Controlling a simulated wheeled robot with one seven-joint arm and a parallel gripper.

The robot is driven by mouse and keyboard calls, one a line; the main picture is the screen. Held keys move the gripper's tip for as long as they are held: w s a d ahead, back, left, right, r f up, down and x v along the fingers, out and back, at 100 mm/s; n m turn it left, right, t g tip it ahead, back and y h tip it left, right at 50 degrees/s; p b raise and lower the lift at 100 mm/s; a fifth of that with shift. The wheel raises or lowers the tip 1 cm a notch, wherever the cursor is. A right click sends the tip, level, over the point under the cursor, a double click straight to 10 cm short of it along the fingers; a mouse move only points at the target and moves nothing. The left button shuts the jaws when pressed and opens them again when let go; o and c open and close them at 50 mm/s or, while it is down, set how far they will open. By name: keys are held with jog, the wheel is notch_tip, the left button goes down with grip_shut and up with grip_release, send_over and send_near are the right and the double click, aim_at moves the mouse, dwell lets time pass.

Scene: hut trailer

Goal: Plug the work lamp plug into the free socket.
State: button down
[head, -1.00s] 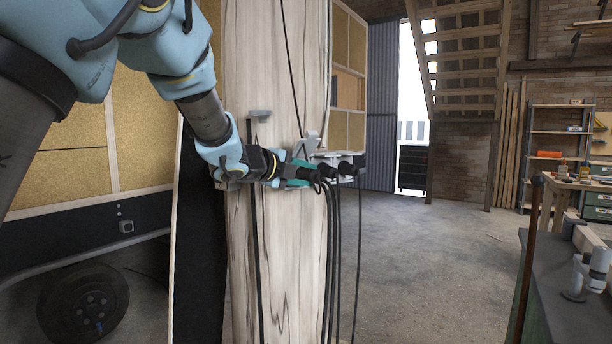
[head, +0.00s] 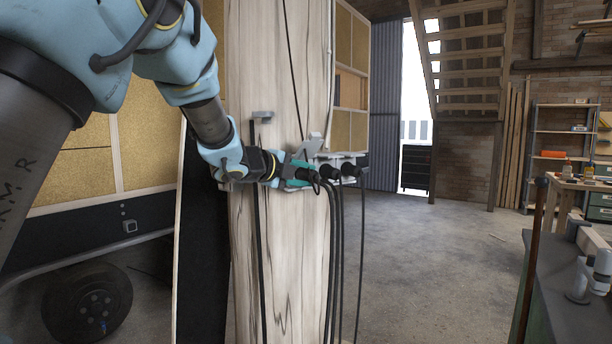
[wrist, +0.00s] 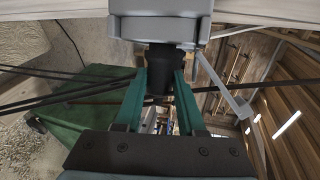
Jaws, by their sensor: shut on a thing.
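My gripper (head: 308,175) is at the grey socket box (head: 345,155) on the pale wooden post. In the wrist view its teal fingers (wrist: 159,90) are closed on the sides of the black work lamp plug (wrist: 160,70). The plug's front end meets the face of the grey socket box (wrist: 160,28); how deep it sits cannot be seen. A grey lid (head: 311,146) stands raised at the box, and it also shows in the wrist view (wrist: 222,86). Two other black plugs (head: 350,170) sit beside my gripper on the box. The socket hole is hidden.
Several black cables (head: 334,260) hang down the post (head: 290,290) below the box. A dark green-sided bench (head: 540,290) stands at the right. The concrete floor (head: 420,260) between is clear. A wheel (head: 88,302) is at lower left.

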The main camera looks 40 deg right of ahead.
jog(key=shift+w, duration=0.35)
jog(key=shift+c, duration=2.1)
grip_release()
jog(key=shift+w, duration=0.1)
